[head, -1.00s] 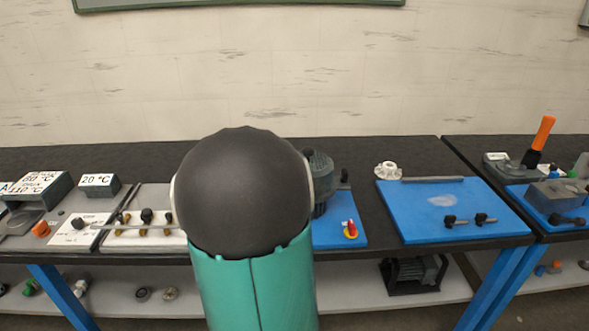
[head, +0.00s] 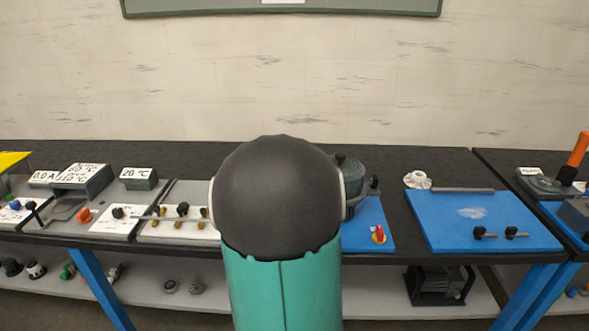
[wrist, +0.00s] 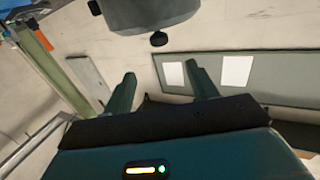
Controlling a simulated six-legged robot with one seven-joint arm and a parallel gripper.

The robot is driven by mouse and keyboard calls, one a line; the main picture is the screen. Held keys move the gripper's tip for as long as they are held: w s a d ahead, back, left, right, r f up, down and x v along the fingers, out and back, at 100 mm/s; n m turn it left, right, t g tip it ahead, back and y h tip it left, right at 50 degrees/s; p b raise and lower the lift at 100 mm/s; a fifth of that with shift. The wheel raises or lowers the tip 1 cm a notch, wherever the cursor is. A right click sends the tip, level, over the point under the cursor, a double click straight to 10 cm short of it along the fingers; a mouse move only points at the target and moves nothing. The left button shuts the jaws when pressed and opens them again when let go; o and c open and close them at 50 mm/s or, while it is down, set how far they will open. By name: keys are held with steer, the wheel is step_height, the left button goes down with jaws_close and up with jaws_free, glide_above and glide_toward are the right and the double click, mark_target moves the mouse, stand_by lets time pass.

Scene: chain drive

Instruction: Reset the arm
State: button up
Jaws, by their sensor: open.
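My gripper (wrist: 163,90) shows in the wrist view with its two green fingers spread wide apart. It is open and nothing is between the fingers. The wrist view looks tilted toward the wall and a framed board (wrist: 270,82) with white sheets. In the head view my arm's dark rounded joint and green link fill the middle and hide part of the bench. The gripper itself is not visible in the head view.
A long black bench (head: 420,240) runs along the wall. It carries a blue plate (head: 480,222) with two black knobs at the right, and a 20 °C display (head: 138,178) at the left. A grey motor-like part (head: 439,285) sits on the shelf below.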

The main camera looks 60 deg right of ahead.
steer(key=w+a+r+n+t+y, duration=0.2)
steer(key=w+a+n+t+y, duration=0.6)
steer(key=w+a, duration=0.9)
steer(key=a+n+t+y, duration=0.25)
steer(key=a+y, duration=0.35)
steer(key=a, duration=1.2)
steer(key=s+a+f+n+g+y, duration=0.2)
steer(key=s+a+n+g+y, duration=0.2)
steer(key=s+a, duration=1)
steer(key=a+n+g, duration=0.2)
steer(key=a, duration=0.2)
steer(key=shift+n, duration=0.35)
steer(key=c, duration=0.5)
steer(key=shift+d, duration=0.1)
